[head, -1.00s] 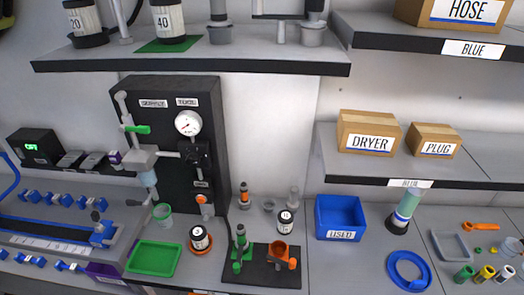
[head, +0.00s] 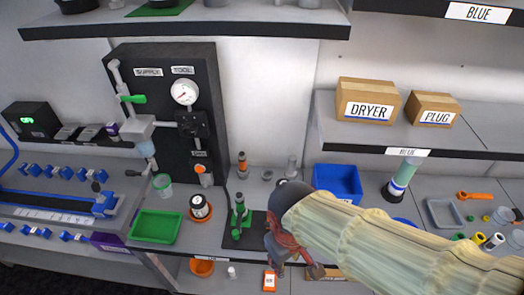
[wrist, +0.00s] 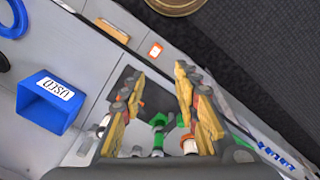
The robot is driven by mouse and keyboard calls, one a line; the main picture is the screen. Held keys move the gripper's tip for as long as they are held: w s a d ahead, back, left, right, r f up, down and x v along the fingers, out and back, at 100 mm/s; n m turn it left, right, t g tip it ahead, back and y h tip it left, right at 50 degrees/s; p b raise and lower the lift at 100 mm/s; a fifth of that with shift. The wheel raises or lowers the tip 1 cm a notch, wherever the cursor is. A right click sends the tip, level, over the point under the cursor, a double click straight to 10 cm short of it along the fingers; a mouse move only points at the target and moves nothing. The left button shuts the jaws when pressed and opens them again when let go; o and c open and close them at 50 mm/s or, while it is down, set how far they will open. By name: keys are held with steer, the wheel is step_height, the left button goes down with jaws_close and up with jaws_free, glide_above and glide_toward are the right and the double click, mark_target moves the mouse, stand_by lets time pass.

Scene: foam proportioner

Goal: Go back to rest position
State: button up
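My arm crosses the head view from the lower right. My gripper (head: 290,262) hangs over the front of the bench, in front of the black mat (head: 238,236) with the green fixture (head: 240,215). In the wrist view my gripper (wrist: 160,80) has its two fingers spread apart. No held object shows between the fingertips. The green fixture (wrist: 160,122) appears beyond and between the fingers, apart from them as far as I can tell.
A blue bin (head: 338,180) stands just behind my arm, with a blue-green cylinder (head: 402,175) to its right. A green tray (head: 157,227) and a black panel with a gauge (head: 185,92) are at left. Shelves with DRYER (head: 368,100) and PLUG boxes hang at right.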

steer(key=w+d+r+m+t, duration=0.1)
steer(key=d+r+m+t, duration=0.3)
steer(key=d+r, duration=0.8)
steer(key=d+m, duration=0.1)
steer(key=m, duration=0.1)
steer(key=shift+m+t, duration=0.3)
steer(key=shift+m, duration=0.1)
